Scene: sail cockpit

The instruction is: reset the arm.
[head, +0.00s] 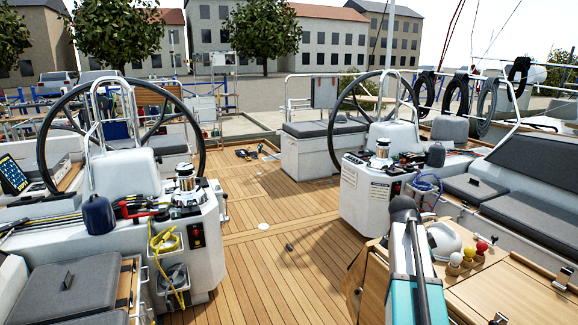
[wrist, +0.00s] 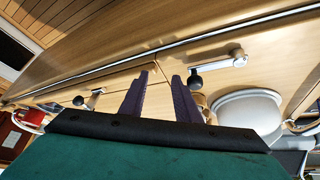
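My gripper (wrist: 160,85) shows in the wrist view as two dark purple fingers standing apart, with a clear gap between them. I see nothing held in it. It is over a wooden surface (wrist: 110,50), and the distance to it is hard to tell. A latch with a black knob (wrist: 195,83) shows close to the right fingertip; I cannot tell whether they touch. In the head view my teal and grey arm rises at the lower right, in front of the wooden table (head: 510,290). The fingers cannot be made out there.
A white dome (head: 443,240) and a red ball (head: 481,246), a yellow ball and a white ball on small wooden holders are right of my arm. Two steering wheels (head: 205,130) stand on white pedestals. A small dark object (head: 289,247) lies on the otherwise fairly clear deck (head: 265,285).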

